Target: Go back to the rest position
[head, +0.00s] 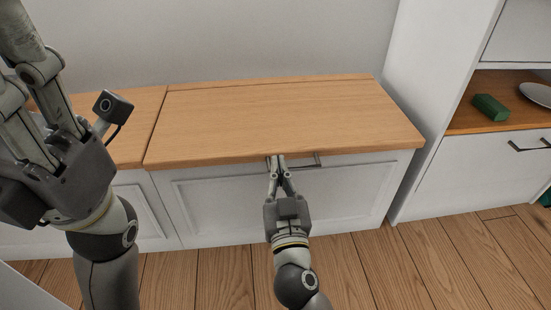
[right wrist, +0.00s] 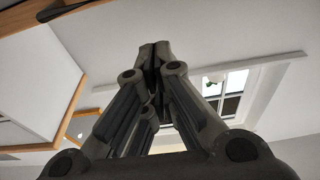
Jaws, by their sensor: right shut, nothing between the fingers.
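My right gripper (head: 276,163) is in the lower middle of the head view, in front of the wooden-topped white cabinet. Its fingers point up toward the worktop's front edge and are shut with nothing between them. In the right wrist view the fingertips (right wrist: 154,52) meet. The fingertips overlap the left end of the cabinet's dark bar handle (head: 318,160) in the picture; I cannot tell whether they touch it. My left gripper (head: 30,90) is raised close to the camera at the upper left. Its fingertips are cut off by the frame, so its opening is unclear.
The wooden worktop (head: 290,118) is bare, and the white cabinet front (head: 225,205) below it looks closed. At the right, a white shelf unit (head: 435,60) holds a green block (head: 490,107) and a white plate (head: 538,94). The wooden floor (head: 420,265) in front is clear.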

